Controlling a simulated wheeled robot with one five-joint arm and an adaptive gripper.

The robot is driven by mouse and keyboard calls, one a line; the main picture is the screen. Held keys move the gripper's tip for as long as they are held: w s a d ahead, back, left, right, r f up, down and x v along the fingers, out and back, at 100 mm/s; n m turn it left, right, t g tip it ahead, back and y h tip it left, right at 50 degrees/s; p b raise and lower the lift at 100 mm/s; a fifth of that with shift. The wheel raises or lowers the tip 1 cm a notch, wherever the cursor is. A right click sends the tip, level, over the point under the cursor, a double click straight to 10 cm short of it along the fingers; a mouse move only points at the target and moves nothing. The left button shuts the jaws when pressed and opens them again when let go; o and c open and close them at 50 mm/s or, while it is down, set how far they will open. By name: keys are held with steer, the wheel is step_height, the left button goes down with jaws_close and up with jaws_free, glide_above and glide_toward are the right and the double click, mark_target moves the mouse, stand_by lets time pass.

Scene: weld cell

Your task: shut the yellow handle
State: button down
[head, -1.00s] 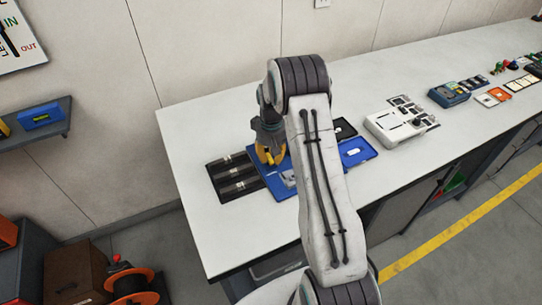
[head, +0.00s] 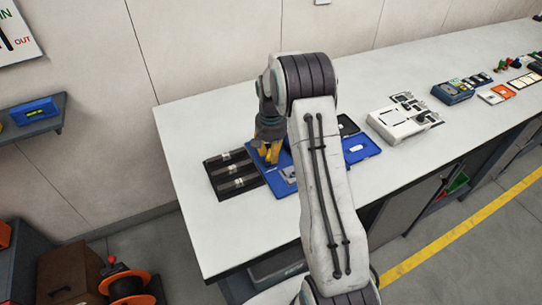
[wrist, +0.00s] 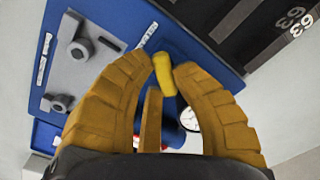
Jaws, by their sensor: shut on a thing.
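The yellow handle (wrist: 162,76) shows in the wrist view as a short rounded yellow piece between my fingertips. In the head view my gripper (head: 267,154) points down over the blue board (head: 265,172), and the handle cannot be told apart from my fingers there.
A grey plate (wrist: 88,70) with knobs lies on the blue board. A black slotted tray (head: 226,172) is left of the board. A blue tray (head: 362,150) and a white device (head: 400,122) stand to the right.

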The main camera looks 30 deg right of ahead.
mark_target(270, 154)
steer(key=m+b, duration=0.1)
steer(key=m, duration=0.4)
steer(key=shift+s+a+f+m+b, duration=0.15)
steer(key=shift+m+b, duration=0.15)
steer(key=shift+b, duration=0.1)
steer(key=shift+a+m+b, duration=0.1)
steer(key=shift+m+b, duration=0.35)
steer(key=shift+m, duration=1.85)
steer(key=c, duration=1.3)
jaws_free()
step_height(270, 154, up, 12)
